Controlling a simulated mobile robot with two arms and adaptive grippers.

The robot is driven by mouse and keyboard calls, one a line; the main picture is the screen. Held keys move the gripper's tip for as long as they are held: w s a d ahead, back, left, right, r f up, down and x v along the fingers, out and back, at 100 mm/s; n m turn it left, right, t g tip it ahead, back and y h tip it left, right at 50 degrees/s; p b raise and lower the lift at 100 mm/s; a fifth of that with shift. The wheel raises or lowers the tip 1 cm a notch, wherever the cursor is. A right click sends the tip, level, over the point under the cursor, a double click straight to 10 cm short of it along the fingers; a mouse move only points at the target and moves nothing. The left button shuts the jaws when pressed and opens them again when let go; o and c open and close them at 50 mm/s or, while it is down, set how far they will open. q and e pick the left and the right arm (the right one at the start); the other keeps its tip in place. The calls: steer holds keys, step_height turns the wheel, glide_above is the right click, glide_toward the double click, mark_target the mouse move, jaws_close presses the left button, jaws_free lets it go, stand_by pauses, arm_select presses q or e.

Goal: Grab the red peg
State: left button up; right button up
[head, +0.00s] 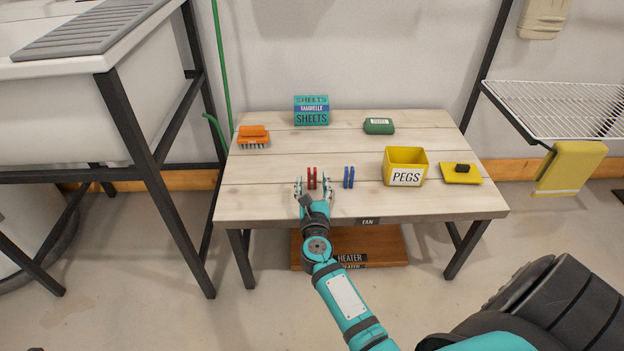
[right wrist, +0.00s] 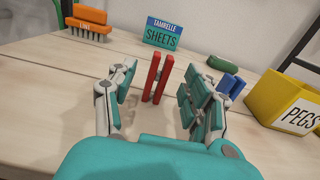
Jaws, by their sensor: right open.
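The red peg (head: 312,177), shaped like a clothespin, stands upright on the wooden table (head: 265,200). In the right wrist view the red peg (right wrist: 153,79) shows between my spread fingers, with a gap on each side. My right gripper (head: 313,185) is open and empty, low at the table's front part; its fingers also show in the right wrist view (right wrist: 159,80). How deep the peg sits between the fingers is hard to tell. A blue peg (head: 349,177) stands to the right, partly hidden behind the right finger in the wrist view (right wrist: 230,86). My left gripper is not in view.
A yellow PEGS box (head: 405,177) stands right of the blue peg, with a yellow sponge (head: 461,174) beyond it. An orange brush (head: 253,136), a SHEETS box (head: 312,117) and a green item (head: 379,126) are at the back.

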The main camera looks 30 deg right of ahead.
mark_target(312, 175)
steer(key=shift+b+x, duration=0.3)
steer(key=shift+x, duration=1.65)
steer(key=shift+r, duration=0.15)
steer(key=c, duration=1)
